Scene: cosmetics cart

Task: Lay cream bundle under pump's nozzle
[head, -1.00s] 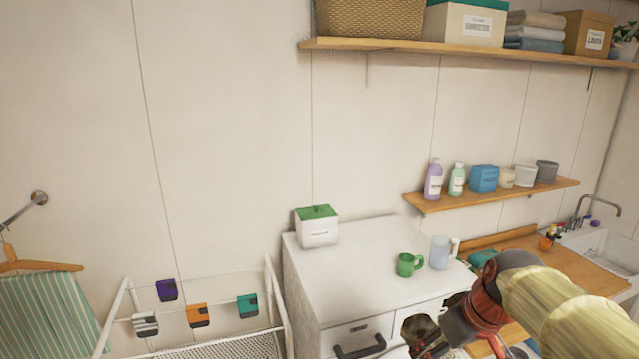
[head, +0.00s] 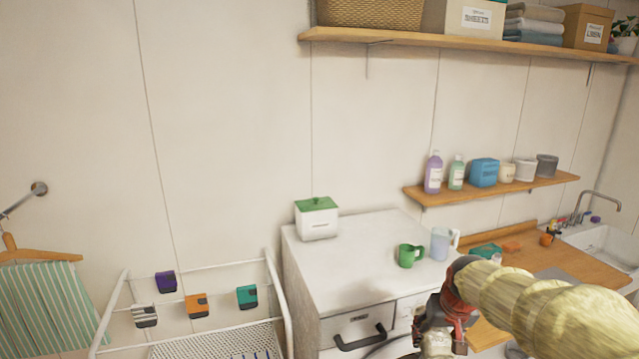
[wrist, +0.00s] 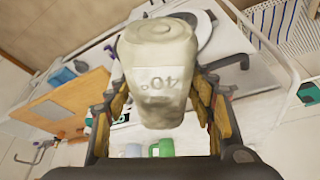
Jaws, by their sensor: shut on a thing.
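My gripper (wrist: 160,98) is shut on a cream bundle (wrist: 158,62), a pale rounded thing printed "40°", held between the two fingers in the wrist view. In the head view my gripper (head: 440,322) is at the lower right, in front of the white machine, with a small pale part of the bundle (head: 437,347) below it at the frame edge. A purple bottle (head: 433,176) and a green bottle (head: 457,176) stand on the wall shelf. Their tops are too small to tell which has a pump nozzle.
The white machine (head: 350,238) carries a green-lidded box (head: 317,222), a green mug (head: 409,256) and a clear jug (head: 440,245). A drying rack (head: 123,290) stands left. A wooden counter (head: 565,272) and sink (head: 606,243) are at right. The machine top's middle is clear.

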